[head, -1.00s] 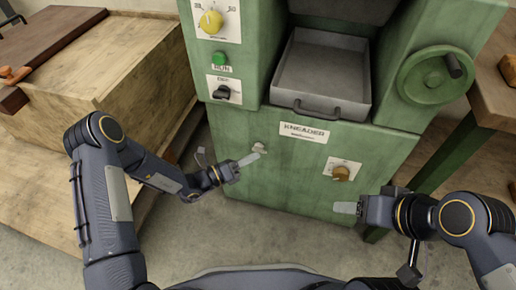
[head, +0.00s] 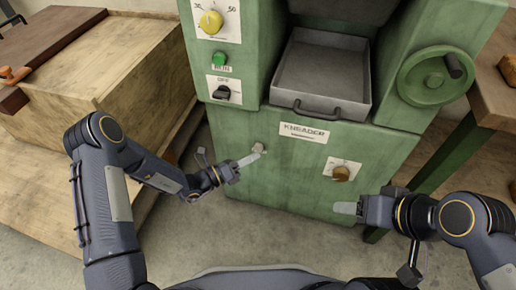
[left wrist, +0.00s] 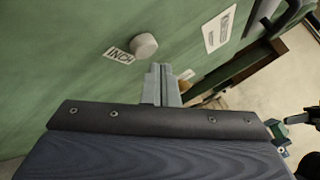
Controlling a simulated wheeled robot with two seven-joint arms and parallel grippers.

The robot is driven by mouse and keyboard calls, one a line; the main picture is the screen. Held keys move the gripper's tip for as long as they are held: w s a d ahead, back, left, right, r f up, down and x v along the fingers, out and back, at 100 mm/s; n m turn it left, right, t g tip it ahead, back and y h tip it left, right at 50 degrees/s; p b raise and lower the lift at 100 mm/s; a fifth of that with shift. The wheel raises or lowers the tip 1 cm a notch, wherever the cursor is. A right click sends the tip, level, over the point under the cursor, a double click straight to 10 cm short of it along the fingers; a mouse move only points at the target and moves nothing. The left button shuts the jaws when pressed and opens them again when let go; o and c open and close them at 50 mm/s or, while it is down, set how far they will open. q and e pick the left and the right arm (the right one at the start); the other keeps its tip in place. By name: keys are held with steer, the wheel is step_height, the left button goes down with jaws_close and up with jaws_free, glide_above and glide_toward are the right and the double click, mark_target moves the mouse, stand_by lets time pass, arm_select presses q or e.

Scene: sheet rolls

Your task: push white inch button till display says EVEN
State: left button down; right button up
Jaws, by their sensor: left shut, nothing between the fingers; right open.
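The white inch button (head: 258,147) is a small round knob on the green kneader's front panel. In the left wrist view the button (left wrist: 144,46) stands out from the panel, with its INCH label (left wrist: 118,56) beside it. My left gripper (head: 251,158) is shut and empty, its fingertips close below the button. In the left wrist view the left fingertips (left wrist: 161,72) are below and right of the button, with a visible gap in the picture; depth is hard to judge. My right gripper (head: 346,208) is open near the panel's lower right. No display is readable in either view.
The green kneader (head: 230,180) carries a KNEADER plate (head: 303,132), an orange-brown knob (head: 341,173), a green RUN button (head: 219,59), a black switch (head: 222,92), a yellow dial (head: 211,21), a grey tray (head: 320,75) and a handwheel (head: 434,79). A wooden crate (head: 115,75) stands left.

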arm_select(q)
steer(key=shift+w, duration=0.2)
stand_by(0.6)
steer(key=shift+w+d, duration=0.15)
steer(key=shift+w, duration=0.1)
steer(key=shift+w+d, duration=0.15)
steer(key=shift+w, duration=0.3)
stand_by(0.7)
steer(key=shift+s+a, duration=0.3)
steer(key=shift+s, duration=0.6)
steer(key=shift+s+a+p, duration=0.25)
steer(key=shift+s+p, duration=0.1)
steer(key=shift+s, duration=0.45)
steer(key=shift+s+a+p, duration=0.25)
steer(key=shift+s+p, duration=0.05)
steer(key=shift+s, duration=0.5)
steer(key=shift+s+a+p, duration=0.25)
steer(key=shift+s+p, duration=0.1)
steer(key=shift+s, duration=0.45)
